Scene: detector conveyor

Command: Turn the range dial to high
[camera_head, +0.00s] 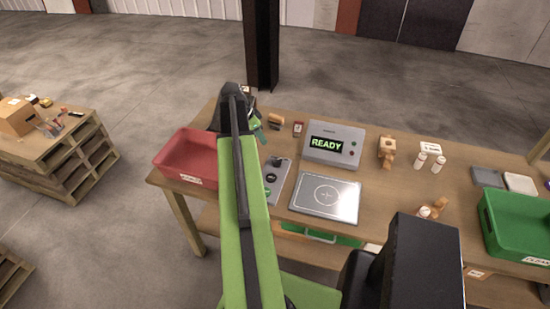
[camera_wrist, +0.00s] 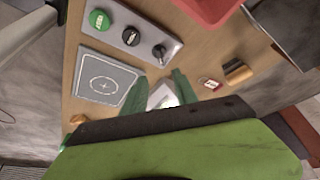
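A grey control panel (camera_wrist: 147,35) lies on the wooden table, upper middle of the wrist view. It carries a green button (camera_wrist: 99,19), a round black control with a pale label (camera_wrist: 131,37) and a dark raised knob (camera_wrist: 160,50) at its right end. I cannot read which one is the range dial or its setting. In the head view the panel (camera_head: 284,172) is partly hidden behind my arm. My gripper (camera_wrist: 160,92) has its two green fingers apart with nothing held between them. It is beside the knob end of the panel, not touching it; it also shows in the head view (camera_head: 256,125).
A grey unit showing READY (camera_head: 326,143) stands behind a flat plate (camera_head: 325,199). A red bin (camera_head: 187,158) is left of the panel. Small brown and red items (camera_head: 298,128) lie near the back edge. A green bin (camera_head: 517,226), bottles and wooden pieces are farther right.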

